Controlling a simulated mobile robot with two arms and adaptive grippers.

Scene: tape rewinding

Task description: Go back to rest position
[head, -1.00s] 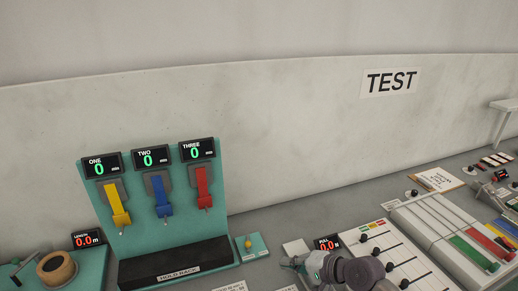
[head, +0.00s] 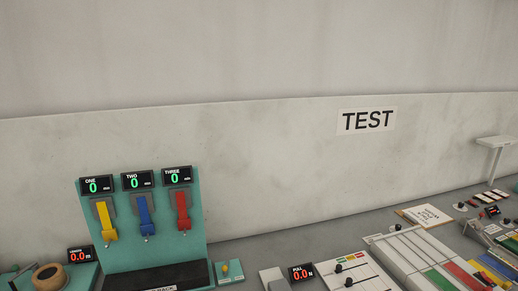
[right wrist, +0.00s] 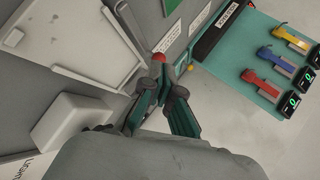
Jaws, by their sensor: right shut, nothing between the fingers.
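My right gripper (right wrist: 161,86) shows in the right wrist view, shut and with nothing visible held. It hangs over the grey bench near a small red knob (right wrist: 158,57); I cannot tell whether it touches the knob. The head view shows neither gripper. The teal stand (head: 195,240) carries yellow (head: 107,222), blue (head: 143,217) and red (head: 183,211) tape pieces hanging below displays ONE, TWO and THREE, each reading 0.
A wooden ring (head: 50,275) sits at the far left beside a LENGTH display (head: 80,256). A PULL display (head: 301,273) stands by a white slider panel (head: 355,274). A coloured-strip board (head: 420,255) is at right. The wall bears a TEST sign (head: 367,120).

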